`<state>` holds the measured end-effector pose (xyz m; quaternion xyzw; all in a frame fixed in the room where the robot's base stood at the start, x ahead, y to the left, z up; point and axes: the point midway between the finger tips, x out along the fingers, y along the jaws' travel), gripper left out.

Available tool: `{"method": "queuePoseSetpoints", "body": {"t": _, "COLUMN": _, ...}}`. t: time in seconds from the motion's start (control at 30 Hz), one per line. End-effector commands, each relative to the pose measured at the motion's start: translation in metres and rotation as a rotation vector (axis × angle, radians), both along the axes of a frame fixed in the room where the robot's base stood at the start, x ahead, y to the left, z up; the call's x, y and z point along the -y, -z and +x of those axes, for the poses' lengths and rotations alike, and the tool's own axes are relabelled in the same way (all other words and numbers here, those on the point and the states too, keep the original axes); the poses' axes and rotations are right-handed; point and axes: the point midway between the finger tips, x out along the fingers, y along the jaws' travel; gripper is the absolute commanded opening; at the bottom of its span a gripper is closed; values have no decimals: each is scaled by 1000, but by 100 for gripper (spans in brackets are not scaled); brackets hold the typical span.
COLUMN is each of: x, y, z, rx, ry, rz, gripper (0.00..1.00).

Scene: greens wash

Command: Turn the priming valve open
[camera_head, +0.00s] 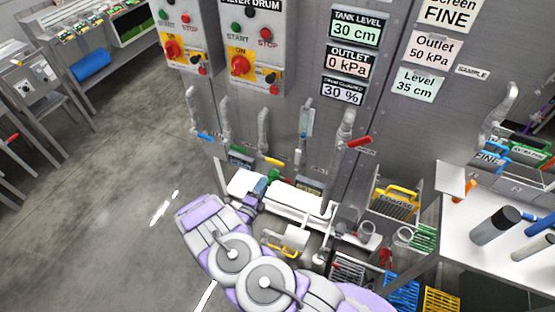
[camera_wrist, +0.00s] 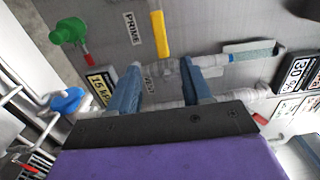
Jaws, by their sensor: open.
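The PRIME label (camera_wrist: 131,28) is on the grey metal panel in the wrist view. Beside it is a yellow lever handle (camera_wrist: 160,34), which looks like the priming valve's; its lower end appears between and beyond my fingertips. The yellow handle (camera_head: 273,162) also shows small in the head view, just above my gripper (camera_head: 259,188). In the wrist view my gripper (camera_wrist: 160,64) is open, its two blue-grey fingers apart with nothing held. I cannot tell how far the fingertips are from the lever. The valve body behind the handle is not clear.
A green fitting (camera_wrist: 70,31) and a blue knob (camera_wrist: 67,101) are left of the fingers in the wrist view. A red lever (camera_head: 358,142) and a blue lever (camera_head: 205,137) flank the yellow one. White pipework (camera_head: 290,197) is close below. The floor (camera_head: 110,190) at left is clear.

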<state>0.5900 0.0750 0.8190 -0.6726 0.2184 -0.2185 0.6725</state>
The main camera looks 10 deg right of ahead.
Motion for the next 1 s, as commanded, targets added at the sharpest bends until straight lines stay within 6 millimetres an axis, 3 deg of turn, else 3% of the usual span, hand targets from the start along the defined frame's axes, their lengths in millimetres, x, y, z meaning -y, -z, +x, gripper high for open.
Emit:
{"method": "queuePoseSetpoints", "body": {"t": 0.6, "x": 70, "y": 0, "z": 96, "rx": 1, "ry": 2, "rz": -1, "gripper": 49}}
{"method": "queuePoseSetpoints", "body": {"t": 0.8, "x": 83, "y": 0, "z": 115, "rx": 3, "ry": 1, "rz": -1, "gripper": 49}}
{"method": "queuePoseSetpoints", "body": {"t": 1.0, "x": 86, "y": 0, "z": 121, "rx": -1, "ry": -1, "rz": -2, "gripper": 49}}
